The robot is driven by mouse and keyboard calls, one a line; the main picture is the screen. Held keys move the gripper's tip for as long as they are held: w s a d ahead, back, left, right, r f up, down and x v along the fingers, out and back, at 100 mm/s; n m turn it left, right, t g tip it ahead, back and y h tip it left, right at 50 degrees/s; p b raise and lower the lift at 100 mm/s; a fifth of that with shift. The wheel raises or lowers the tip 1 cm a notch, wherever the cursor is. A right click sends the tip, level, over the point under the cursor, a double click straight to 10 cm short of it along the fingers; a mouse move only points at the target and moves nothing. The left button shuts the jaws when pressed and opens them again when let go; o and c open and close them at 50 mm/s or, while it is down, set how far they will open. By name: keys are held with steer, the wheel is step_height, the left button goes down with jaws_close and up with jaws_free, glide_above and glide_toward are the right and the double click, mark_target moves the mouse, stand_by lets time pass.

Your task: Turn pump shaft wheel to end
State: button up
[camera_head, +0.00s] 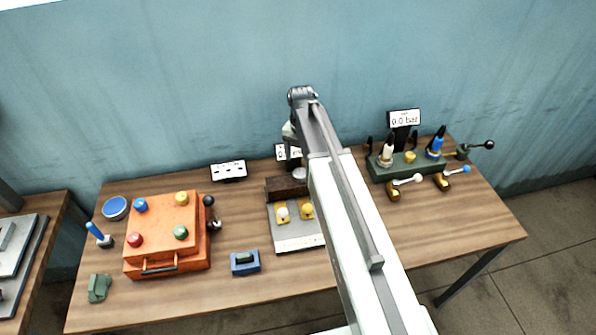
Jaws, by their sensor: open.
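No part is plainly marked as the pump shaft wheel. A pale round part (300,173) sits by a brown block (281,188) at the back of a grey plate, partly beside my arm. At the right, a green unit (405,166) carries a crank with a black ball (490,145) and a display (404,118) reading 0.0 bar. I cannot tell which is the wheel. My gripper (291,132) is small and partly hidden at the far end of my raised arm, above the back of the table. It is open, with nothing visible in it.
An orange box (166,236) with coloured knobs stands at the left of the wooden table (215,293). A blue block (245,263) lies in front. A white socket strip (228,170) is near the wall. My arm covers the middle right of the table.

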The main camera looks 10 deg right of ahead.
mark_target(300, 172)
step_height(300, 172, down, 7)
steer(key=b, duration=0.6)
steer(key=shift+a, duration=0.1)
steer(key=shift+r, duration=0.15)
steer(key=c, duration=1.4)
